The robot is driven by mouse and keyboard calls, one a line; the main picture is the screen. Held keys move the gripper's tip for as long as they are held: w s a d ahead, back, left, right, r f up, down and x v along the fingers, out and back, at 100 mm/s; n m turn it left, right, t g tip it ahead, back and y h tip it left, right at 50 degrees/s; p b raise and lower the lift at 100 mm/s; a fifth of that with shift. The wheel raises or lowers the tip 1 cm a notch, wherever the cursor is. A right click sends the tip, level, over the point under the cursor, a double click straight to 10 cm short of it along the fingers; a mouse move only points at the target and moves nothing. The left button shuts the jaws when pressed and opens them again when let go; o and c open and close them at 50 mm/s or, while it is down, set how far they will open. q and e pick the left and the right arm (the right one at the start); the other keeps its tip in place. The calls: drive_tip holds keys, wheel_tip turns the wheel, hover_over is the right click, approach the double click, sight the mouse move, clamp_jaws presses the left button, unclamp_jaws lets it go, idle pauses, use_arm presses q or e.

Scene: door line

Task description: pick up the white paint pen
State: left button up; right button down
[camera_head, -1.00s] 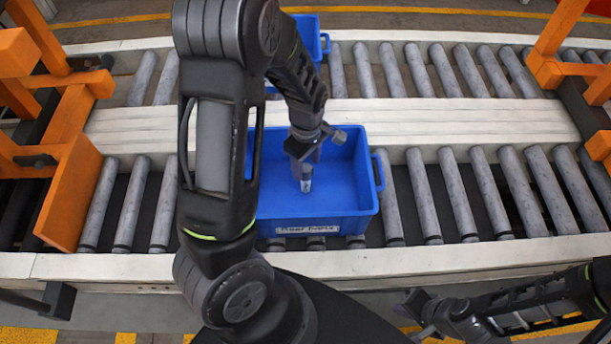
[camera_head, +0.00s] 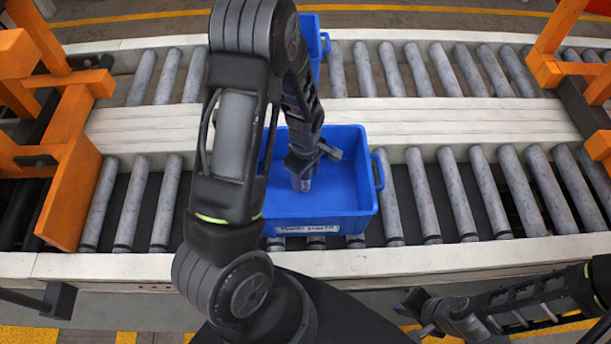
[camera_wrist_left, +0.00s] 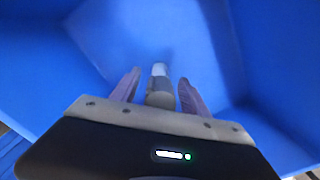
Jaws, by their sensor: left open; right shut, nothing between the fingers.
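The white paint pen (camera_wrist_left: 160,84) shows in the left wrist view, pale at its far end and greyer nearer the palm. It lies between the two spread fingers of my left gripper (camera_wrist_left: 157,92), with a gap on both sides. In the head view my left gripper (camera_head: 301,182) reaches down into the blue crate (camera_head: 345,212), and I cannot make out the pen there. My right gripper (camera_head: 416,316) is shut and empty at the lower right, in front of the conveyor.
The crate stands on the near roller conveyor (camera_head: 460,205), its walls around my left gripper. A second blue crate (camera_head: 309,28) is behind, partly hidden by my arm. Orange frames (camera_head: 75,190) stand at left and right. The crate's right side is clear.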

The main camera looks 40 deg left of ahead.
use_arm(q)
drive_tip(key=shift+f, duration=0.65)
drive_tip(key=shift+c, duration=0.2)
clamp_jaws()
idle(0.3)
